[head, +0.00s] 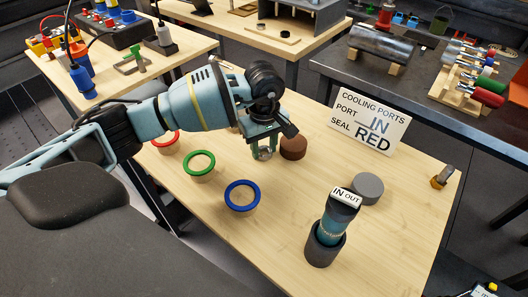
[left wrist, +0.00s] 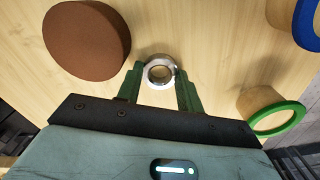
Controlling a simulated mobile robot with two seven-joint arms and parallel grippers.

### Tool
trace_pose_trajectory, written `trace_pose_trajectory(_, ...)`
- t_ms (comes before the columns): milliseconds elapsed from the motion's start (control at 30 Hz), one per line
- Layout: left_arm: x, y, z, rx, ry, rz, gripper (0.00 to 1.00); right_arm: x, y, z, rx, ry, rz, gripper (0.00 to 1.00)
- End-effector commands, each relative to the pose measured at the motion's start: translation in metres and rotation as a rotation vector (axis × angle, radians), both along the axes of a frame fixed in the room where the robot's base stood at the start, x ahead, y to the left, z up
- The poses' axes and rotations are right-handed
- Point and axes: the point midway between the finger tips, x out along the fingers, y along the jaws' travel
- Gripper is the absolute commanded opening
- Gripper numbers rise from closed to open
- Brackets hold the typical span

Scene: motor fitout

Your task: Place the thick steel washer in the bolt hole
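The thick steel washer (left wrist: 147,74) is a shiny metal ring between the fingertips of my left gripper (left wrist: 160,82) in the left wrist view. Both green fingers touch its sides, so the gripper is shut on it. In the head view the washer (head: 264,154) hangs at the tips of my left gripper (head: 265,148), over the light wooden table, just left of a brown round block (head: 293,148). I cannot make out its height above the table. No bolt hole can be clearly picked out in either view. My right gripper is not in view.
Red (head: 165,140), green (head: 199,163) and blue (head: 242,196) rings sit left and front. A dark cup (head: 322,247) holds a part labelled IN OUT. A grey disc (head: 367,188), a sign (head: 368,126) and a small brass-coloured piece (head: 439,181) stand right.

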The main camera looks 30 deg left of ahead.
Motion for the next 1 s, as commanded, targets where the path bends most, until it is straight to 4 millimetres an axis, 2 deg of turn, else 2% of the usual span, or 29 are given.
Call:
trace_pose_trajectory(33,0.000,0.000,0.000,0.000,0.000,0.000,0.27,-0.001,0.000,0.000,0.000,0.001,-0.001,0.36)
trace_pose_trajectory(200,0.000,0.000,0.001,-0.001,-0.001,0.000,0.07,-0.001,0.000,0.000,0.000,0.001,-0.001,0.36)
trace_pose_trajectory(467,0.001,0.000,0.007,0.000,-0.002,0.000,0.07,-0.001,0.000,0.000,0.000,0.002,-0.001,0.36)
trace_pose_trajectory(567,0.001,0.000,0.020,-0.001,-0.004,-0.001,0.07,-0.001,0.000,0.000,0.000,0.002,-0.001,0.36)
trace_pose_trajectory(800,0.001,0.000,0.065,-0.001,-0.004,-0.001,0.07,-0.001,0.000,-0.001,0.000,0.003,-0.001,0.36)
trace_pose_trajectory(1000,0.001,0.000,0.092,-0.001,-0.002,0.000,0.07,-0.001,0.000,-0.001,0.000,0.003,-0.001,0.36)
